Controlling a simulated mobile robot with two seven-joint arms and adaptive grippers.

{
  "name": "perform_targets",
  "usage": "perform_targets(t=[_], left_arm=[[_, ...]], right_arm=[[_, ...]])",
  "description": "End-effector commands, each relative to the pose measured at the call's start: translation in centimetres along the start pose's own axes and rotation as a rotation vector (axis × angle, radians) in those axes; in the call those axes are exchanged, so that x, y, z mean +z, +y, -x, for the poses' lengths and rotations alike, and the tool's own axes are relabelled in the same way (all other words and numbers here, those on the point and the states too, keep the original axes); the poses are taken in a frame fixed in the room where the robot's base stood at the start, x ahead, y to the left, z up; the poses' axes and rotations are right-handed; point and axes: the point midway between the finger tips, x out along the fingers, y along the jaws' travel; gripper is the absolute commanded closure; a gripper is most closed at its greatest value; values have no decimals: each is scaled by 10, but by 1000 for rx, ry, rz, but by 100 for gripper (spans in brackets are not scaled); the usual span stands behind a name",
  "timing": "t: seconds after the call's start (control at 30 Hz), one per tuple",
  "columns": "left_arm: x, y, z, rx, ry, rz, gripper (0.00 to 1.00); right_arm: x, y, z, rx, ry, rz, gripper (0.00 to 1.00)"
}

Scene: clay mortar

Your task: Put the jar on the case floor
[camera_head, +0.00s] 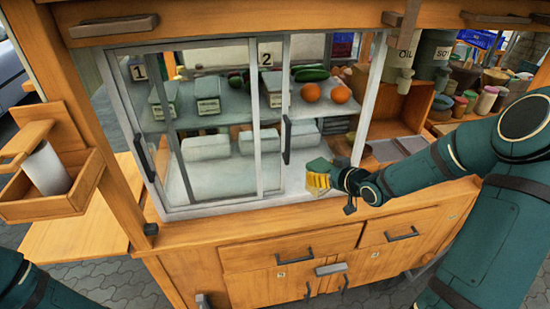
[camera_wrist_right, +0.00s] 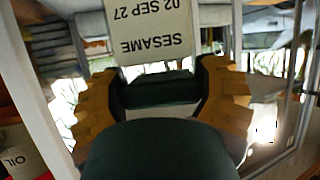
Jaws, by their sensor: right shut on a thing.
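The jar, with a white label reading SESAME 02 SEP 27 (camera_wrist_right: 155,38), is between the fingers of my right gripper (camera_wrist_right: 158,88) in the right wrist view. In the head view the right gripper (camera_head: 319,181) is shut at the open right part of the glass case, with a green piece of the jar (camera_head: 320,165) showing above its yellow fingers. The rest of the jar is largely hidden there. The pale case floor (camera_head: 215,181) lies low behind the glass. Whether the jar touches it I cannot tell. My left gripper is out of view.
Sliding glass doors numbered 1 (camera_head: 138,70) and 2 (camera_head: 266,57) cover the case's left and middle. Several white boxes (camera_head: 205,147) stand at the back of the floor. A post (camera_head: 372,90) stands right of the opening.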

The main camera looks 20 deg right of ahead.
Motion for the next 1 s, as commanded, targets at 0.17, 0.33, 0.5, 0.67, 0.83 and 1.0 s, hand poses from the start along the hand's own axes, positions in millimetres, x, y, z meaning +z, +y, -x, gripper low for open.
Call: perform_targets(t=[0.17,0.33,0.5,0.67,0.83,1.0], left_arm=[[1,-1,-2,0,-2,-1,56],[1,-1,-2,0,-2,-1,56],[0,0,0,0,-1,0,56],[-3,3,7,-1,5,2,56],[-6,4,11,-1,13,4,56],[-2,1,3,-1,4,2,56]], right_arm=[[-17,16,-38,-1,5,-1,74],[-34,32,-72,-1,5,-1,74],[-50,47,-107,0,5,-2,74],[-65,61,-135,-1,4,-4,74],[-68,69,-154,0,2,-2,74],[-51,68,-160,-1,1,0,74]])
